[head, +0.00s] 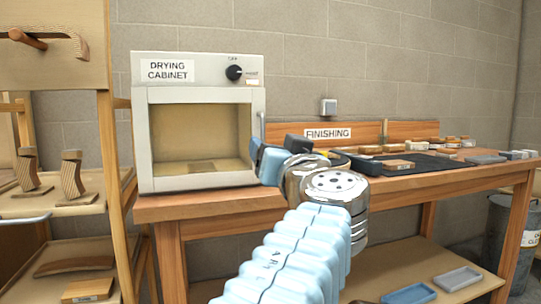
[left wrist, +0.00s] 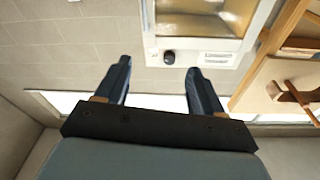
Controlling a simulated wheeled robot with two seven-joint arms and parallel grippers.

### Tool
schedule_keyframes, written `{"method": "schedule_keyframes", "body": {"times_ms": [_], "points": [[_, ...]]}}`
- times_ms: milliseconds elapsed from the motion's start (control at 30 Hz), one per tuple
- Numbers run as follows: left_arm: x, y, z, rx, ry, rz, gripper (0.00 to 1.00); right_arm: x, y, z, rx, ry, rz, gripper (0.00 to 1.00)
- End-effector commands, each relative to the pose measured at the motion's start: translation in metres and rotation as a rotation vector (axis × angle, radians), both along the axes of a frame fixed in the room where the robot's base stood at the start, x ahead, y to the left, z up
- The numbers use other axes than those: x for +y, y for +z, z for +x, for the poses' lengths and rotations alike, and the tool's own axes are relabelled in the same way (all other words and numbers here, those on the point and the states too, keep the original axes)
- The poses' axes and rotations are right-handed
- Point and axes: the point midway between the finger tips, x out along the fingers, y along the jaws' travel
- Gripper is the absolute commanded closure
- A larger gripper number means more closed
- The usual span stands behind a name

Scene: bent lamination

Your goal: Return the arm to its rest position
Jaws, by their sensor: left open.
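My left arm (head: 290,262), in a pale blue ribbed sleeve, reaches up from the bottom middle of the head view. Its gripper (head: 268,163) is in front of the bench, at the right lower edge of the drying cabinet (head: 140,130). In the left wrist view, the two dark fingers of this gripper (left wrist: 158,66) are wide apart with nothing between them. The cabinet (left wrist: 148,30) shows beyond them, upside down, with its black knob (left wrist: 168,57). I cannot tell from the head view whether the gripper touches the cabinet. My right gripper is not in view.
The wooden bench (head: 205,204) carries the cabinet and, at right, a dark tray (head: 436,163) and several small pieces. A wooden rack (head: 112,200) with curved pieces stands at left. Blue and grey trays (head: 458,278) lie on the lower shelf. A grey bin (head: 500,225) stands at right.

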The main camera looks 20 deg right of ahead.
Motion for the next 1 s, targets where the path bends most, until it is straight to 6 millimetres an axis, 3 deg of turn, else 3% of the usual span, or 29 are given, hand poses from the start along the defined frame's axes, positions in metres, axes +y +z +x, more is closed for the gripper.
{"method": "schedule_keyframes", "body": {"times_ms": [467,600,667,767,900,1000], "points": [[0.000,-0.004,0.003,0.007,0.000,0.005,0.32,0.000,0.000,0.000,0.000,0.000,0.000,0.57],[0.002,-0.022,0.018,0.048,0.003,0.029,0.32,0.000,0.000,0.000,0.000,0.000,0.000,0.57],[0.004,-0.046,0.034,0.097,0.004,0.058,0.32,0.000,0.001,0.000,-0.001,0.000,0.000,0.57],[0.013,-0.108,0.072,0.224,0.001,0.120,0.32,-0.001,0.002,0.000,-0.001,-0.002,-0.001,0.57],[0.038,-0.220,0.120,0.450,-0.018,0.200,0.32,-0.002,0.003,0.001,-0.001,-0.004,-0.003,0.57],[0.064,-0.303,0.141,0.617,-0.039,0.231,0.32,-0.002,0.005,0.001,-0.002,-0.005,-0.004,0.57]]}}
